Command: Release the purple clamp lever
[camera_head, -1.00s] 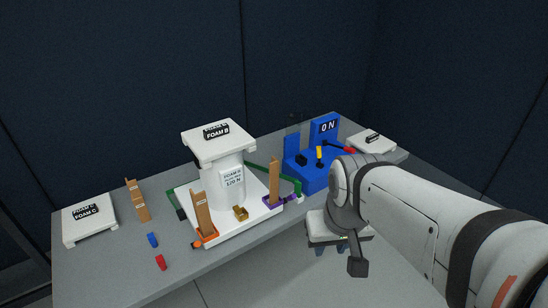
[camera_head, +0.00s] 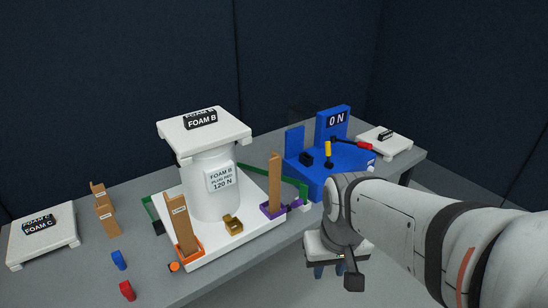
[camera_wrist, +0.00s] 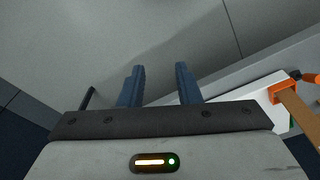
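The purple clamp (camera_head: 272,210) sits at the right front corner of the white base plate, around the foot of a tall brown post. The purple clamp is not seen in the wrist view.
A white tank (camera_head: 208,185) labelled FOAM B stands on the plate. An orange clamp (camera_head: 190,251) holds another brown post. A blue station (camera_head: 340,160) reading ON is behind my arm. Red (camera_head: 127,291) and blue (camera_head: 119,260) pieces lie at left. Floor in front is clear.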

